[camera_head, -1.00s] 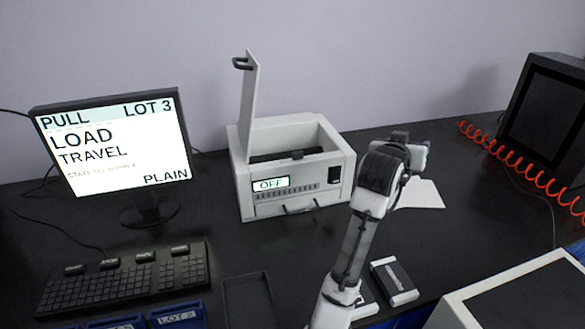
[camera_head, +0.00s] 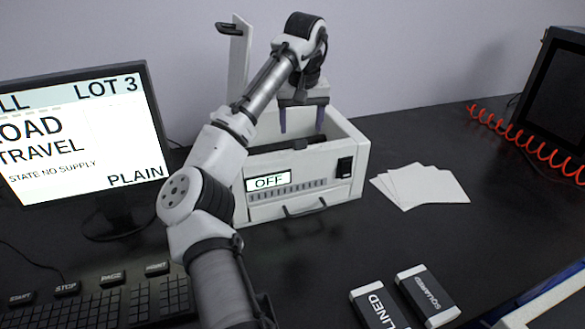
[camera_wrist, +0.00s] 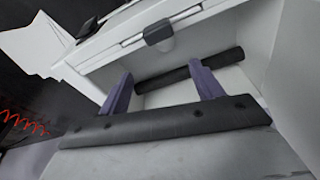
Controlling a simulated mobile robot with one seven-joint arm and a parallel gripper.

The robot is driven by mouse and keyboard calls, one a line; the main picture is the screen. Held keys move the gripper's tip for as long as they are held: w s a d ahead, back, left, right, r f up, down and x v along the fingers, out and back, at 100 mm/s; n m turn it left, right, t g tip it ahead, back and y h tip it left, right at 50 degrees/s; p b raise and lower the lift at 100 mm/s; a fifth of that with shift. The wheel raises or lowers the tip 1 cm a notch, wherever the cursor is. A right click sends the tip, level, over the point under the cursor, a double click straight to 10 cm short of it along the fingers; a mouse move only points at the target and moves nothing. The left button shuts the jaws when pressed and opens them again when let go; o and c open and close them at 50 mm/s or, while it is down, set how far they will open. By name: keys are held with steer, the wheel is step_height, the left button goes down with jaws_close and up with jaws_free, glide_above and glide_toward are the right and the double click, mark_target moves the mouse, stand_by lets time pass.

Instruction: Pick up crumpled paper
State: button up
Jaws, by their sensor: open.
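My gripper (camera_head: 301,130) is over the open top of the white printer-like box (camera_head: 345,205), its two purple fingers apart and pointing down into the opening. In the wrist view the gripper (camera_wrist: 161,68) is open with nothing between its fingers. A black roller (camera_wrist: 190,68) and a pale inner floor show beyond the fingers. I see no crumpled paper in either view; much of the box's inside is hidden by its walls and my gripper. A few flat white sheets (camera_head: 425,187) lie on the black table to the right of the box.
The box's lid (camera_head: 238,65) stands upright at its left. A monitor (camera_head: 80,140) and a keyboard (camera_head: 100,310) are at the left. Two labelled packs (camera_head: 427,295) lie in front. A red coiled cable (camera_head: 530,155) is at the right. The table between box and packs is clear.

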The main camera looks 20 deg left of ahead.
steer(key=f, duration=0.5)
steer(key=w+f, duration=0.1)
steer(key=f, duration=0.2)
steer(key=shift+a+p, duration=0.4)
steer(key=shift+w+a+f+p, duration=0.15)
steer(key=shift+f+p, duration=0.1)
steer(key=shift+f, duration=0.65)
steer(key=shift+w+a+f+p, duration=0.2)
steer(key=shift+f+p, duration=0.1)
steer(key=shift+f, duration=0.6)
steer(key=shift+w+a+f+p, duration=0.15)
steer(key=shift+f+p, duration=0.1)
steer(key=shift+f, duration=0.65)
steer(key=shift+c, duration=0.3)
steer(key=c, duration=1)
